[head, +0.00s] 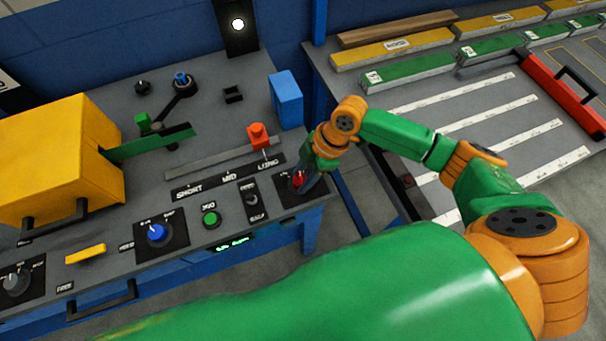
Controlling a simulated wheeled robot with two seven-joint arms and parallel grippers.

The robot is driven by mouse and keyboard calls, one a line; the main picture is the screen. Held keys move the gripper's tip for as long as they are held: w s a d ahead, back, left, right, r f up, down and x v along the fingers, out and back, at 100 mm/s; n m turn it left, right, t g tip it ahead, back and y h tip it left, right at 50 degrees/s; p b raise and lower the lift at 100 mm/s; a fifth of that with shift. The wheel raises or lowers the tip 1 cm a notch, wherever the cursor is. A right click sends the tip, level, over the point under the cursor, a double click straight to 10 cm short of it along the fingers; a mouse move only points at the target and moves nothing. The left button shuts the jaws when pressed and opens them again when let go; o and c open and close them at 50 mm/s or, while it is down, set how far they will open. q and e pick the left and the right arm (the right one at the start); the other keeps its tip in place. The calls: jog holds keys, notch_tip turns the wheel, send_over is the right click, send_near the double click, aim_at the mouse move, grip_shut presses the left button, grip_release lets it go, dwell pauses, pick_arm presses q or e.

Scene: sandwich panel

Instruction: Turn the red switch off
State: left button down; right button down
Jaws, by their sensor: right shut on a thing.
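The red switch (298,179) sits on a dark plate at the right front corner of the grey panel. My right gripper (303,184) is down at this switch, its fingers shut on it. The fingers and wrist hide part of the switch, so its exact setting cannot be read. My right arm is green and orange and reaches in from the right. My left gripper is not in view.
Left of the red switch are a small black switch (251,199), a green button (210,218) and a blue knob (157,233). A red slider (258,135) and a blue block (286,100) stand behind. A yellow box (62,155) stands at the left.

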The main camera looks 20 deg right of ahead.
jog(key=n+g+b, duration=0.1)
jog(key=n, duration=0.1)
jog(key=shift+w+n, duration=0.2)
jog(key=shift+n, duration=0.2)
jog(key=n+g+b, duration=0.1)
jog(key=n, duration=0.1)
jog(key=shift+n, duration=0.4)
jog(key=n+b, duration=0.1)
jog(key=n, duration=0.1)
jog(key=n+g+h+b, duration=0.1)
jog(key=n, duration=0.1)
jog(key=shift+w+a+n+g, duration=0.1)
jog(key=shift+n+g, duration=0.2)
jog(key=shift+n+b, duration=0.3)
jog(key=shift+b, duration=0.05)
jog(key=shift+c, duration=1.9)
grip_release()
jog(key=b+v, duration=0.1)
jog(key=v, duration=0.5)
jog(key=shift+w+r+b, duration=0.15)
jog(key=shift+r+b, duration=0.15)
jog(key=shift+r, duration=0.3)
